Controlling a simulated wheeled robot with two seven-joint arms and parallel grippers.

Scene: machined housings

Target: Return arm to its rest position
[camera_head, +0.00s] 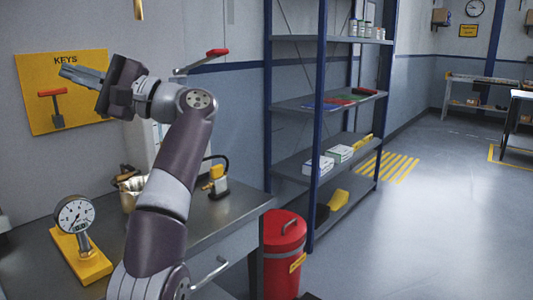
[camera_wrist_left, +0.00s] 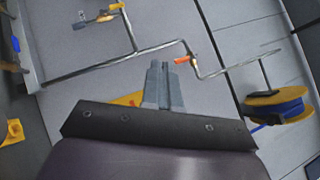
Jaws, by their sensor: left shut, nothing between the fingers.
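My left arm rises from the bottom of the head view and bends to the left at its wrist. My left gripper (camera_head: 68,72) is raised in front of the yellow KEYS board (camera_head: 88,85) on the wall. Its fingers are together and hold nothing. In the left wrist view the same gripper (camera_wrist_left: 164,65) shows shut and empty, pointing at a grey wall with pipes (camera_wrist_left: 160,48). A small part of a yellow surface shows behind the gripper there. My right gripper shows in neither view.
A metal bench carries a pressure gauge (camera_head: 75,216) on a yellow base and a yellow device (camera_head: 217,178). A red bin (camera_head: 284,250) stands beside the blue-framed shelf rack (camera_head: 318,130). A hose reel (camera_wrist_left: 278,106) is on the wall. Open floor lies at right.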

